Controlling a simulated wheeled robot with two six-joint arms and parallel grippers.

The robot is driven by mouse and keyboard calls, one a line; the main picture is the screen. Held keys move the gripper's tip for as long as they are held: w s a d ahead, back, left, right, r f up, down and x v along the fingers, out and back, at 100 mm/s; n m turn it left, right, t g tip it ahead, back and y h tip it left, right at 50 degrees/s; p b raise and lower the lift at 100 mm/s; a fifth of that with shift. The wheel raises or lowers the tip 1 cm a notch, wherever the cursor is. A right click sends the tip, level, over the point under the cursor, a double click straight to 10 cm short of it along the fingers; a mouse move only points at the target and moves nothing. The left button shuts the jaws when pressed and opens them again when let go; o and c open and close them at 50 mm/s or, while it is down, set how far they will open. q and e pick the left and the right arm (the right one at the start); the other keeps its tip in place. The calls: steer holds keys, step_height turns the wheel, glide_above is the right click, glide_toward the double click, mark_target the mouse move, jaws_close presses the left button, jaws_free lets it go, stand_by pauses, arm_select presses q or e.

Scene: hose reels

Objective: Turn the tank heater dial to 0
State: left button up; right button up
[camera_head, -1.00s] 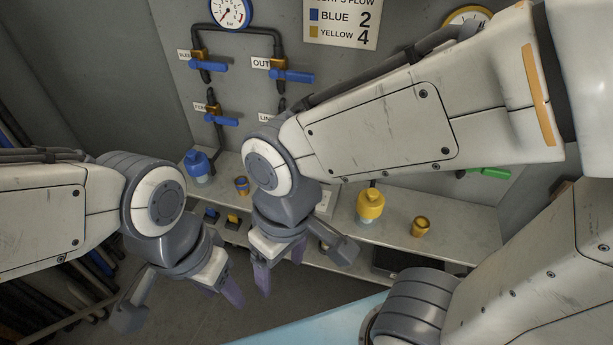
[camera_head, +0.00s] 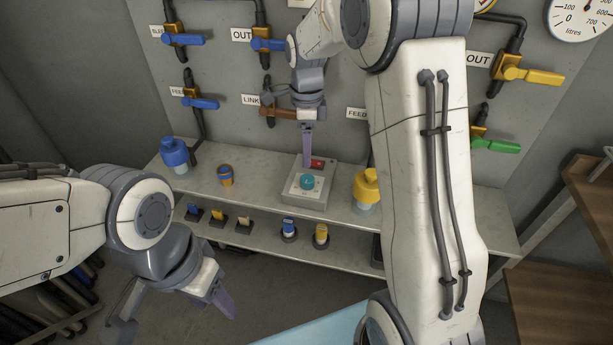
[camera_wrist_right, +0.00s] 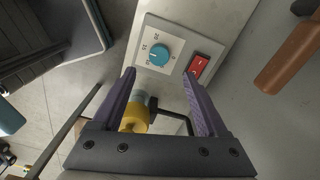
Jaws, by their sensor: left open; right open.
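The tank heater dial is a round teal knob (camera_head: 307,181) on a pale box (camera_head: 300,200) standing on the shelf. In the right wrist view the knob (camera_wrist_right: 160,55) sits on a white plate with printed numbers around it. Its exact pointer setting is too small to read surely. My right gripper (camera_head: 308,158) is open and empty, above and behind the box in the head view. In its wrist view the open fingers (camera_wrist_right: 160,78) point toward the dial, apart from it. My left gripper (camera_head: 178,315) is open and empty at the lower left, away from the shelf.
A red switch (camera_wrist_right: 198,66) is beside the dial. A blue-topped bottle (camera_head: 174,153), a small cup (camera_head: 226,175) and a yellow-topped bottle (camera_head: 367,187) stand on the shelf. A brown LINK valve handle (camera_head: 276,112) and other valves line the wall behind.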

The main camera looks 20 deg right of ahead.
mark_target(306, 178)
step_height(306, 178, down, 9)
steer(key=shift+b, duration=0.4)
jaws_close()
